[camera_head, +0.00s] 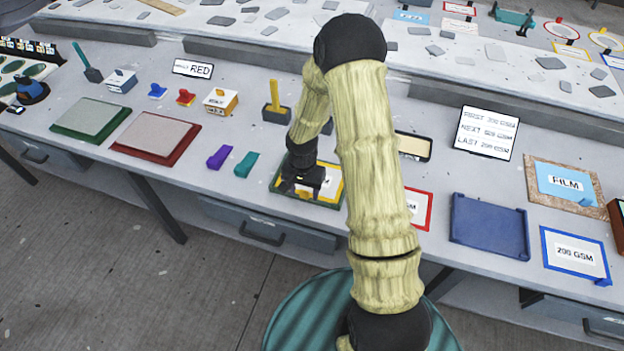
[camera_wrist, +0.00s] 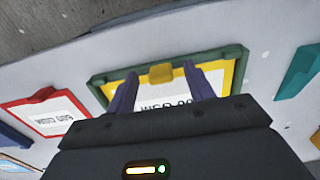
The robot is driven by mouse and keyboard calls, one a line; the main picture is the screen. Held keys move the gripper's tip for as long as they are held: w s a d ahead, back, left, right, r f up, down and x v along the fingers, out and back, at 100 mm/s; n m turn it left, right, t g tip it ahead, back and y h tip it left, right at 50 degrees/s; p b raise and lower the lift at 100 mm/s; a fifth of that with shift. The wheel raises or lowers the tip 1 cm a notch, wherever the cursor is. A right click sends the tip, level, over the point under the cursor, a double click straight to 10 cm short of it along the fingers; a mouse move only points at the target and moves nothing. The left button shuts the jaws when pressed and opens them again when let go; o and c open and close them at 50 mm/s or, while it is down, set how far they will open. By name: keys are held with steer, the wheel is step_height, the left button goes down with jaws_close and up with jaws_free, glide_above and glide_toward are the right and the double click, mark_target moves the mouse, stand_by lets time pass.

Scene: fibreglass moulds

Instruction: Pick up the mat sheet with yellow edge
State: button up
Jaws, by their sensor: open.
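The mat sheet with yellow edge (camera_head: 334,189) lies in a shallow green-rimmed tray (camera_head: 283,204) on the bench. In the wrist view the sheet (camera_wrist: 229,76) is white with printed text, partly hidden by my gripper, and has a raised yellow tab (camera_wrist: 160,74) at its edge. My gripper (camera_head: 304,191) is over the sheet, pointing down. In the wrist view my gripper (camera_wrist: 160,84) is open, with one dark finger on each side of the tab. I cannot tell whether the fingers touch the sheet.
A red-edged sheet (camera_head: 424,209) lies right of my arm, partly hidden. Further right are an empty blue tray (camera_head: 489,227) and a blue-edged sheet (camera_head: 575,255). Purple (camera_head: 220,157) and teal (camera_head: 246,163) blocks lie to the left. A yellow-handled tool (camera_head: 275,97) stands behind.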

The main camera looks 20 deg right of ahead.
steer(key=shift+c, duration=0.4)
steer(key=c, duration=1)
step_height(320, 180, up, 10)
steer(key=shift+b, duration=0.45)
